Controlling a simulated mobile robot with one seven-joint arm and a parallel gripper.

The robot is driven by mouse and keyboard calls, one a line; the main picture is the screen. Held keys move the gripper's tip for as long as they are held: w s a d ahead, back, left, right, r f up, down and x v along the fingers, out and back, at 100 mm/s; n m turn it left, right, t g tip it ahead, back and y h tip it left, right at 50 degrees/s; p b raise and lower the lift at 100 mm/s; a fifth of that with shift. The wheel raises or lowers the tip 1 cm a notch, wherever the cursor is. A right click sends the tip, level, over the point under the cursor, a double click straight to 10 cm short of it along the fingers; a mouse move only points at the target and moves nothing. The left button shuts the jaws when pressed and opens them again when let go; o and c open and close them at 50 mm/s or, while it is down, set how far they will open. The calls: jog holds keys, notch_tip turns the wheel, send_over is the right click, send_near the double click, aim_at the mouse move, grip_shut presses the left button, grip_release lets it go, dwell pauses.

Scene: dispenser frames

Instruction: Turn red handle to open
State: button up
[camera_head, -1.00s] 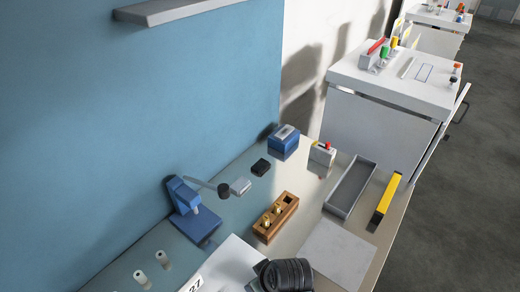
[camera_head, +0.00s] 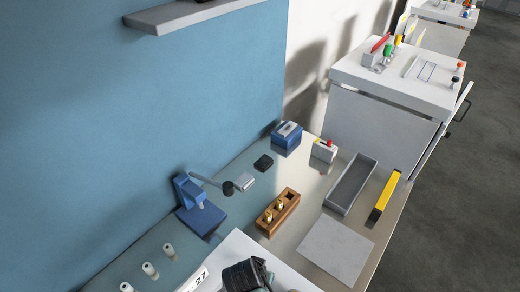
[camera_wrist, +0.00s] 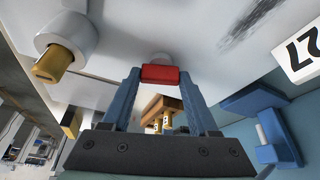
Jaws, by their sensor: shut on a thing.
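The red handle (camera_wrist: 160,74) shows in the wrist view as a short red bar below a white surface, with a pale round mount behind it. My gripper (camera_wrist: 160,84) has one blue-grey finger at each end of the bar and is shut on it. To the left is a white round collar with a yellow-brown nozzle (camera_wrist: 52,66). The white dispenser body (camera_wrist: 205,40) fills the top and carries a "27" label (camera_wrist: 300,52). In the head view, the white body (camera_head: 240,250) shows at the bottom; handle and fingers are hidden there.
A blue press (camera_head: 200,215) with a long lever stands left on the table. A wooden block (camera_head: 278,213) with brass pieces, a grey tray (camera_head: 350,184), a yellow level (camera_head: 384,198) and a pale plate (camera_head: 335,249) lie right. Several white cylinders (camera_head: 150,270) stand bottom left.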

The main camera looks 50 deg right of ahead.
jog(key=shift+w+m+g+h+b, duration=0.15)
jog(key=shift+m+g, duration=0.2)
jog(key=shift+m, duration=0.6)
jog(key=shift+m+g+h+b, duration=0.15)
jog(key=shift+m+g, duration=0.2)
jog(key=shift+m, duration=0.6)
jog(key=o, duration=1.4)
jog(key=shift+r, duration=0.1)
jog(key=b+v, duration=0.2)
jog(key=v, duration=1.1)
